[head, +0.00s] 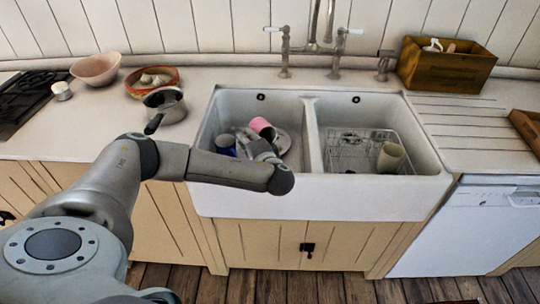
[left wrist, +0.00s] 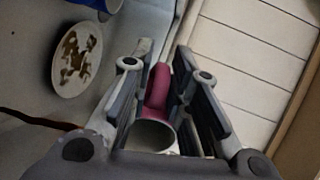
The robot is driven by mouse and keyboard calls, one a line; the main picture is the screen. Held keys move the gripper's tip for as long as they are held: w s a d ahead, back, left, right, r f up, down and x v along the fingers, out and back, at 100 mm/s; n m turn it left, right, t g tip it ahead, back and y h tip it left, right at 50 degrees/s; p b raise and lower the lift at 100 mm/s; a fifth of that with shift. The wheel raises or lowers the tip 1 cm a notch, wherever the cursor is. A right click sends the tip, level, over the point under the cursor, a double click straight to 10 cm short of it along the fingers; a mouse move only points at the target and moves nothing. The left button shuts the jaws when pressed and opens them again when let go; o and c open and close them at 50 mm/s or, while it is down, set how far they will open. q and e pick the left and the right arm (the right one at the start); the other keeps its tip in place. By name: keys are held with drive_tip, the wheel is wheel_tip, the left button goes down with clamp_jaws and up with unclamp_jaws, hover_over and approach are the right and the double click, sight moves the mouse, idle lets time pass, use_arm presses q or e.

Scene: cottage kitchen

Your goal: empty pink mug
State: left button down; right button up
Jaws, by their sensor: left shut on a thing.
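The pink mug (head: 261,125) is in the left sink basin (head: 224,105), at the fingers of my left gripper (head: 260,147). In the left wrist view the mug's pink handle (left wrist: 157,88) lies between the two fingers of my left gripper (left wrist: 164,68), which is shut on it. The mug's pale inside (left wrist: 150,135) shows near the palm; I cannot tell whether anything is in it. A blue mug (head: 225,145) is to the left of the gripper. A plate (head: 284,142) with brown scraps (left wrist: 75,58) is in the same basin. My right gripper is out of view.
The right basin (head: 374,110) holds a wire rack (head: 347,150) and a beige cup (head: 390,157). A divider and the faucet (head: 328,45) stand close by. A pot (head: 164,104), bowls (head: 95,68) and a stove are at left. A wooden box (head: 445,68) is on the right counter.

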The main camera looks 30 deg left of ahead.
use_arm(q)
drive_tip(key=shift+s+d+r+y, duration=0.15)
drive_tip(key=shift+d+r+y, duration=0.05)
drive_tip(key=shift+r+y, duration=0.1)
drive_tip(key=shift+s+d+r+t+y, duration=0.1)
drive_tip(key=shift+d+r+t+y, duration=0.05)
drive_tip(key=shift+r+t+y, duration=0.55)
idle(0.5)
drive_tip(key=shift+r+y+b, duration=0.3)
drive_tip(key=shift+r+y, duration=0.3)
drive_tip(key=shift+r, duration=0.15)
drive_tip(key=shift+r, duration=0.15)
